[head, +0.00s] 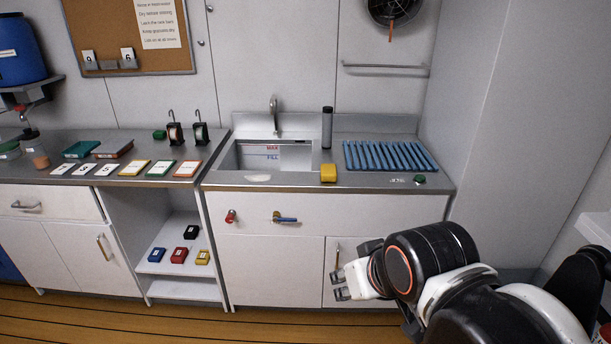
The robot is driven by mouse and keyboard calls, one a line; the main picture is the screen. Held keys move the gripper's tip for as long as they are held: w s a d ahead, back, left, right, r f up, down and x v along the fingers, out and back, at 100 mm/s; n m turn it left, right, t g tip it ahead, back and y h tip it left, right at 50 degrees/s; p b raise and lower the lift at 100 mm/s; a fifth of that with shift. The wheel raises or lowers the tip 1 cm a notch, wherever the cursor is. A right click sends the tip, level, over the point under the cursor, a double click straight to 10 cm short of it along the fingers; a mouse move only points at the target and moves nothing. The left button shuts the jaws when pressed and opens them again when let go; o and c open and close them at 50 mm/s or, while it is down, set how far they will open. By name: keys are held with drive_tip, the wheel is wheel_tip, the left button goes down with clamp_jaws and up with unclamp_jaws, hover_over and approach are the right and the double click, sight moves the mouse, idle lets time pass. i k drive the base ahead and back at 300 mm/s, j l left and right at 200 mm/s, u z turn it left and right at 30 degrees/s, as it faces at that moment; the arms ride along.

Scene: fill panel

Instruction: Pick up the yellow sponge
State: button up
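The yellow sponge (328,173) is a small block standing on the front rim of the steel counter, between the sink and the blue drying rack. It is clear of other things. My gripper (338,286) is below and in front of the counter, near the lower cabinet door and well under the sponge. Its two fingers stand apart with nothing seen between them. The sponge's back and underside are hidden.
The sink (272,156) with its tap (274,112) lies left of the sponge. A dark cylinder (327,127) stands behind it. The blue rack (390,156) is to the right. A red knob (231,216) and a blue-handled valve (285,218) stick out of the cabinet front.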

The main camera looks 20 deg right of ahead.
sight(328, 171)
drive_tip(key=i+l+u, duration=0.1)
drive_tip(key=i+l, duration=0.15)
drive_tip(key=i+l+u, duration=0.1)
drive_tip(key=i+l, duration=0.15)
drive_tip(key=l, duration=0.15)
drive_tip(key=i+l+u, duration=0.1)
drive_tip(key=i+l, duration=0.15)
drive_tip(key=i+l+u, duration=0.1)
drive_tip(key=i+l, duration=0.15)
drive_tip(key=l, duration=0.2)
drive_tip(key=i+l+u, duration=0.1)
drive_tip(key=l, duration=0.25)
drive_tip(key=i+l+u, duration=0.1)
drive_tip(key=i+l, duration=0.2)
drive_tip(key=l, duration=0.1)
